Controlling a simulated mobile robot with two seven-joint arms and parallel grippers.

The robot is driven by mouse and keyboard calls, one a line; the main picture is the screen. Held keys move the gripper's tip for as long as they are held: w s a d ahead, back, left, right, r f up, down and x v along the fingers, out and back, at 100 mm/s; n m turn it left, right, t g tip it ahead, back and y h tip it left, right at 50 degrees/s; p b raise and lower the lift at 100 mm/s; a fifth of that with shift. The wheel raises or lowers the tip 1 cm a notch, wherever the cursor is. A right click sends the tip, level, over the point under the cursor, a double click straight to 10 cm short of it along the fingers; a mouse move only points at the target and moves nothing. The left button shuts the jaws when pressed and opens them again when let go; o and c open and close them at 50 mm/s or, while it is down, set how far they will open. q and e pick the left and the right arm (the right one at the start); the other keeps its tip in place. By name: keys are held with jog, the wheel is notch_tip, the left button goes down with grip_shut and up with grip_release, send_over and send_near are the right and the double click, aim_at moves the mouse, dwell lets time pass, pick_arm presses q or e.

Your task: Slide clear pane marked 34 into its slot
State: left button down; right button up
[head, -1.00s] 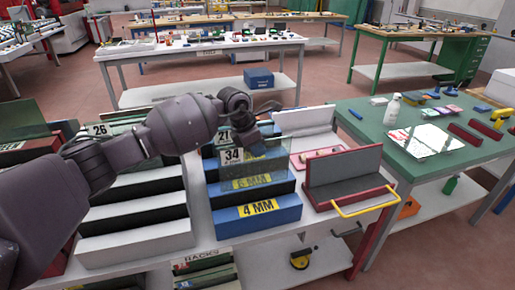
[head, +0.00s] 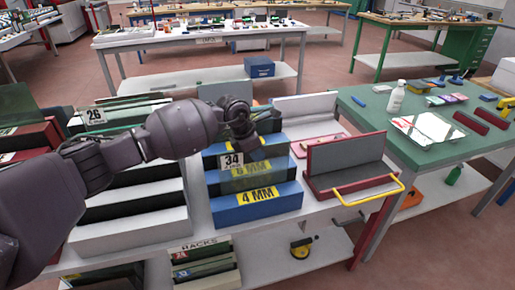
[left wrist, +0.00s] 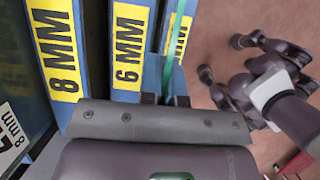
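The clear pane marked 34 (head: 232,160) is upright over the stepped blue rack, its white label facing me. The 6 MM sign (head: 252,169) shows through the glass. My left gripper (head: 243,132) is above the rack, at the pane's top edge, and seems shut on it.
The 4 MM step (head: 257,197) is the rack's front step. A white stepped rack (head: 130,230) stands left, with a pane marked 26 (head: 96,116) behind. A grey stand with a yellow handle (head: 350,165) is right. A green table (head: 400,160) lies beyond.

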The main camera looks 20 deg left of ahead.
pick_arm(q)
notch_tip(320, 180, down, 2)
jog(key=shift+f+b, duration=0.15)
jog(key=shift+b, duration=0.2)
jog(key=shift+f, duration=0.6)
jog(key=shift+f+b, duration=0.45)
jog(key=shift+f, duration=0.25)
jog(key=shift+f, duration=0.25)
jog(key=shift+f, duration=0.15)
jog(key=c, duration=1.3)
grip_release()
jog(key=shift+o, duration=0.3)
